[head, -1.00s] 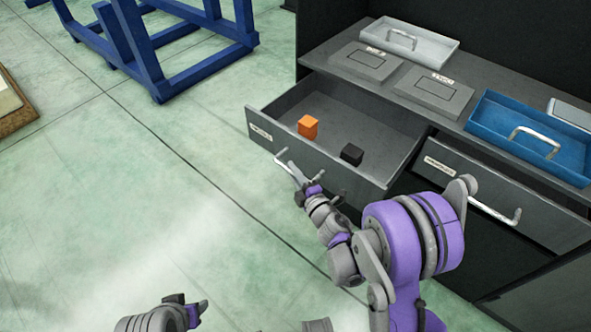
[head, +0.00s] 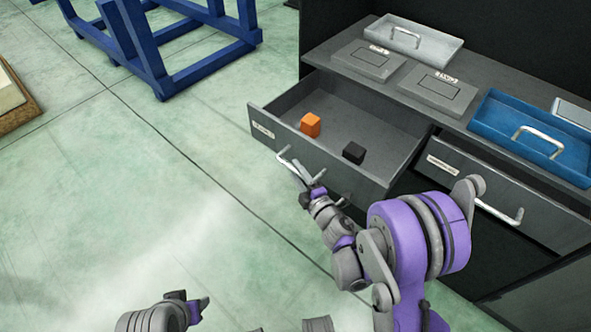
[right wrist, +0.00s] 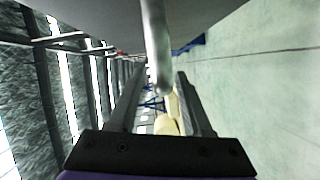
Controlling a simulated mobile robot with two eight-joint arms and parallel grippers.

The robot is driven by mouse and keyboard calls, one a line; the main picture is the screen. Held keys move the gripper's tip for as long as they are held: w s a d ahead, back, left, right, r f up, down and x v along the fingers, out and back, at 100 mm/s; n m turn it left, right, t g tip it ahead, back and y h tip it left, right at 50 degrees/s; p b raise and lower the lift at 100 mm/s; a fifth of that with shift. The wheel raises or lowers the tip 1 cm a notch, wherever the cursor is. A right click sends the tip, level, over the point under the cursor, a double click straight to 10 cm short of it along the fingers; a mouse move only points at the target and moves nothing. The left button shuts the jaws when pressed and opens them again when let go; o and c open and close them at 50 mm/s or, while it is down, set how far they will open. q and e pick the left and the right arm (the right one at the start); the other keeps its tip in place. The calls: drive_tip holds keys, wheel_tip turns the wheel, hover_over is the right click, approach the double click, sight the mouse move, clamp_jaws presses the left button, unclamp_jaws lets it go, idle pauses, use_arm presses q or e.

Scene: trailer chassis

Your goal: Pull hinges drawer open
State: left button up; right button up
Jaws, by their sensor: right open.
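The left drawer (head: 330,152) of the grey cabinet stands pulled out, with an orange cube (head: 310,125) and a black cube (head: 354,152) inside. Its small label cannot be read. My right gripper (head: 306,174) is open at this drawer's front, by its metal handle (head: 284,156). In the right wrist view the handle bar (right wrist: 158,45) stands between the spread fingers (right wrist: 160,95); contact cannot be told. A second drawer (head: 480,192) at the right has a longer, unreadable label and a bar handle (head: 498,212). My left gripper (head: 196,309) is low in the head view, away from the cabinet; its jaws are unclear.
The cabinet top holds a pale tray (head: 440,48), two grey lidded boxes (head: 368,65) and a blue tray (head: 490,118). A blue frame (head: 150,60) stands on the floor at the back left. The green floor (head: 130,190) before the drawers is clear.

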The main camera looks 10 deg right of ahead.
drive_tip(key=v, duration=0.9)
drive_tip(key=shift+s+b, duration=0.25)
drive_tip(key=shift+b, duration=0.05)
drive_tip(key=shift+d, duration=0.1)
